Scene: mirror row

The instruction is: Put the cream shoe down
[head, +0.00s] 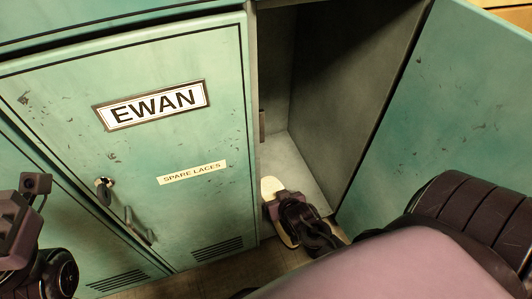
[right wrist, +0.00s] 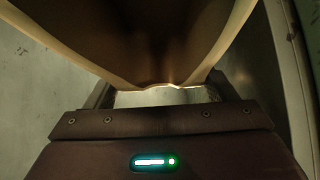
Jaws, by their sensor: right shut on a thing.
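The cream shoe (head: 271,188) is at the mouth of the open locker in the head view, mostly hidden by my right gripper (head: 284,207). My right gripper is shut on the shoe. In the right wrist view the shoe (right wrist: 245,15) fills the top middle, its cream rim around a dark brown inside, with its near edge at the jaws. The open locker's pale floor (head: 300,172) lies just beyond the shoe; I cannot tell whether the shoe touches it. Part of my left gripper (head: 14,228) shows at the left edge; its fingertips cannot be made out.
The locker's green door (head: 440,125) stands open on the right. The shut EWAN locker door (head: 190,125), with a SPARE LACES label (head: 191,172) and a key, is just left of the opening. The visible inside of the open locker looks empty.

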